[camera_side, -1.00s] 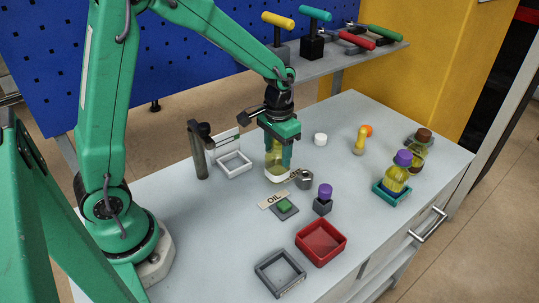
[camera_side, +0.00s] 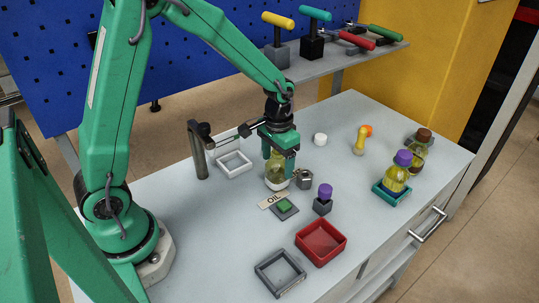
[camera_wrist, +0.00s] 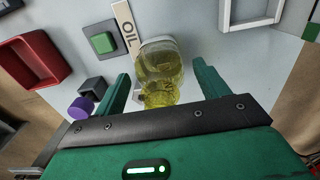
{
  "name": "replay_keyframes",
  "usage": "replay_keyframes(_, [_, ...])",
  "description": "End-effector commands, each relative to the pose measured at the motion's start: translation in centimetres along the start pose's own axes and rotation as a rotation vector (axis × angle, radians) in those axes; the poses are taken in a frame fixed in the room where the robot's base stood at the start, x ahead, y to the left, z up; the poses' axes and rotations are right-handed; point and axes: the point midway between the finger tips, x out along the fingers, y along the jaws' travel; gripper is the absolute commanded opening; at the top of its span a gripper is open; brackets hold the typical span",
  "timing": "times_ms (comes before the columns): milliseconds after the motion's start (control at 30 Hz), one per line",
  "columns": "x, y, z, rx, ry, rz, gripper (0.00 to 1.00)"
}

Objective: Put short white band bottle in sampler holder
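A short yellow-green bottle with a white band low on its side (camera_side: 276,184) stands on the table beside the OIL label (camera_side: 272,199). In the wrist view the bottle (camera_wrist: 160,68) is between my two fingers, its neck toward me, and no cap shows on it. My gripper (camera_side: 280,168) is lowered around the bottle from above. In the wrist view my gripper (camera_wrist: 160,90) has its fingers apart, with gaps on both sides of the bottle. No holder is marked as the sampler holder; a white square frame (camera_side: 234,164), a grey square frame (camera_side: 279,273) and a red tray (camera_side: 321,243) are empty.
A teal holder (camera_side: 391,195) carries a purple-capped bottle (camera_side: 397,172), with a brown-capped bottle (camera_side: 419,146) behind. A purple cap (camera_side: 325,190) sits on a grey block. A metal nut (camera_side: 304,180), a green button (camera_side: 284,206) and a dark post (camera_side: 197,150) stand close to my gripper.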

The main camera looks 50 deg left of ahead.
Motion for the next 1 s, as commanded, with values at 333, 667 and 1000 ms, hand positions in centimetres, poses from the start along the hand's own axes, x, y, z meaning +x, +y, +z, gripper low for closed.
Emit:
replay_keyframes(333, [-0.7, 0.0, -0.1, 0.0, 0.003, 0.0, 0.74])
replay_keyframes(667, [-4.8, 0.0, -0.1, 0.0, 0.006, 0.0, 0.74])
replay_keyframes(1000, [-10.1, 0.0, -0.1, 0.0, 0.004, 0.0, 0.74])
